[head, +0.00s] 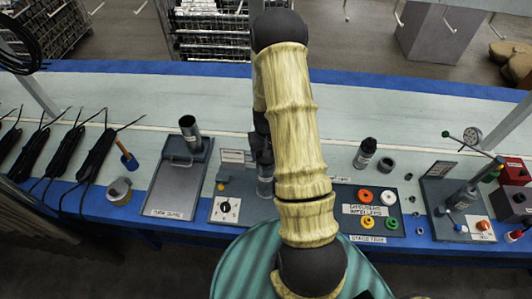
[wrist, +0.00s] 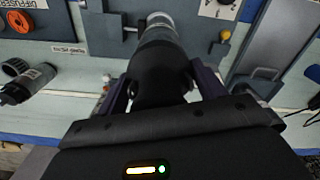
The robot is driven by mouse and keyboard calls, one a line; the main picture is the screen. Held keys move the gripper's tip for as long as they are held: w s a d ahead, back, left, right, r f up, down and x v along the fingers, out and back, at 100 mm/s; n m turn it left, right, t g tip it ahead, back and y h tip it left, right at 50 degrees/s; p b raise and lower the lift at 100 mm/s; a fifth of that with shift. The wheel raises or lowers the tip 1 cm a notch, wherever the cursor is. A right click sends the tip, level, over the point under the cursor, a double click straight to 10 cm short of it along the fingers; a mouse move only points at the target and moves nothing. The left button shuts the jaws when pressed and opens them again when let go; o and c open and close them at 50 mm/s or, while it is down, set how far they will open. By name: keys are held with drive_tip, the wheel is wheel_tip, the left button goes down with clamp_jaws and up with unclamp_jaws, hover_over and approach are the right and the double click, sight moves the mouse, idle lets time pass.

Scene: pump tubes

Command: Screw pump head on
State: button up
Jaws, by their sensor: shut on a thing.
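My gripper (wrist: 160,88) is shut on a black pump head (wrist: 160,66), with one finger on each side of it. A grey pump tube (wrist: 159,27) lies in line with the pump head, at its far end. The two appear to meet, but I cannot tell whether the thread is engaged. In the head view my gripper (head: 261,150) is mostly hidden behind my yellowish arm. The lower part of the tube (head: 265,188) shows below it, upright at the station with the dial.
A second black-topped tube (head: 365,153) and a dark ring (head: 386,165) stand behind the diffuser tray (head: 394,228). A grey plate with a metal cylinder (head: 190,130) is on the left.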

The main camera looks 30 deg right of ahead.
drive_tip(key=m, duration=0.3)
drive_tip(key=shift+m, duration=0.3)
drive_tip(key=m, duration=0.3)
idle(0.4)
drive_tip(key=shift+m, duration=0.3)
drive_tip(key=m, duration=0.3)
drive_tip(key=shift+m+p, duration=0.3)
drive_tip(key=shift+p, duration=0.05)
